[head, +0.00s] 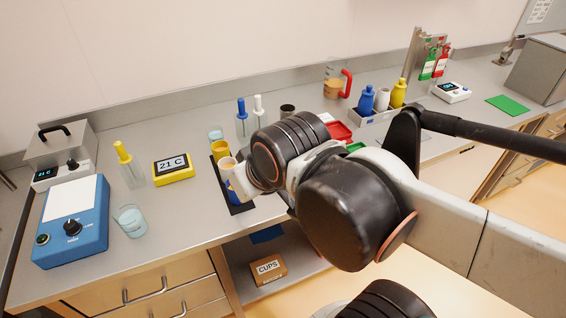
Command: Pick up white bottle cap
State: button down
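A white bottle cap (258,101) sits upright on a clear bottle (258,118) near the back of the bench. A similar clear bottle (242,126) with a blue cap (241,106) stands just to its left. My arm's dark and white links cross the middle and right of the view, in front of and below the white cap. The cap itself is unobstructed, but the bench just in front of it is partly hidden by my arm.
Left of the cap are a yellow-capped bottle (130,168), a yellow 21 C display (173,167), a beaker (130,220) and a blue device (72,224). Cups stand on a dark mat (240,208) beside my arm. A pitcher (336,84) and coloured bottles (365,101) stand right.

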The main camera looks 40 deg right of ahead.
aim_at(382, 98)
jog(key=z, duration=1.8)
